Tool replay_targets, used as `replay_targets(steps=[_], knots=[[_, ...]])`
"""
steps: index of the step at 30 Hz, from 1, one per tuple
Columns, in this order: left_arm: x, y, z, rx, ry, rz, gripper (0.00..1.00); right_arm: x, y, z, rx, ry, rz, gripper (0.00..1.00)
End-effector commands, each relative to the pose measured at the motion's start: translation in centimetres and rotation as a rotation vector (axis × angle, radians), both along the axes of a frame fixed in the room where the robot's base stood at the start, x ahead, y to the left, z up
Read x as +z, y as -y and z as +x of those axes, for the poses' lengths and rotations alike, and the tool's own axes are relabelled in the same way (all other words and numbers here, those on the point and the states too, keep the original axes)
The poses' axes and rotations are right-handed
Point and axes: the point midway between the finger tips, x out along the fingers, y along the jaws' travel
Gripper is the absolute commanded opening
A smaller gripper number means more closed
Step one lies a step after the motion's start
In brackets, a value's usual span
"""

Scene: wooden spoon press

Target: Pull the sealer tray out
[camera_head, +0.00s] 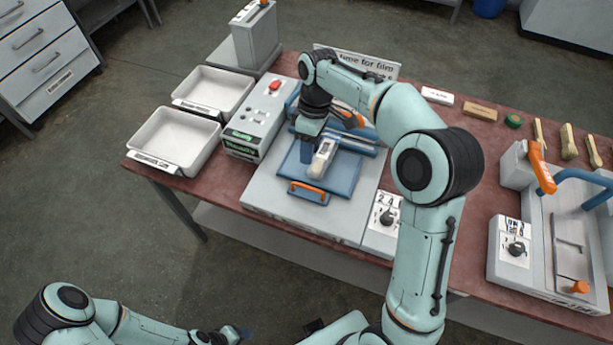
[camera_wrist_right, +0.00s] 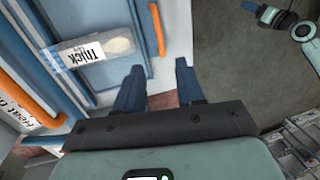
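The blue sealer tray (camera_head: 340,180) sits at the front of the grey sealer and has an orange handle (camera_head: 307,187) on its front face. A clear packet with a wooden spoon, labelled "Thick" (camera_head: 322,159), lies on it. My right gripper (camera_head: 307,156) hangs over the tray, behind the handle in the head view. In the right wrist view, the right gripper (camera_wrist_right: 158,78) is open and empty, and the tray handle (camera_wrist_right: 157,28) lies ahead, in line with the gap between its fingers. My left gripper (camera_head: 236,334) is low, in front of the table; its opening is unclear.
The control box (camera_head: 257,120) stands left of the tray, with two white bins (camera_head: 175,138) further left. A dial block (camera_head: 384,217) stands right of the tray. A second machine (camera_head: 555,240) is at the right. The floor in front of the table is clear.

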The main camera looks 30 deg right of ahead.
Motion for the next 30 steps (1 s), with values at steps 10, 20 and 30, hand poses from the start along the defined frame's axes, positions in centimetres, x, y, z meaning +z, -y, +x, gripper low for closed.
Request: replay_targets(steps=[10,20,30], knots=[[-1.8,0.0,-1.3,0.000,-0.016,0.000,0.59,-7.6,-1.1,-1.1,-0.001,-0.007,0.000,0.38],[-2.3,0.0,-1.6,0.000,-0.018,-0.001,0.59,-11.0,-1.6,-1.4,-0.002,-0.002,-0.001,0.38],[-2.3,0.0,-1.6,-0.001,-0.017,-0.001,0.59,-11.1,-1.6,-1.4,-0.002,0.000,0.000,0.28]])
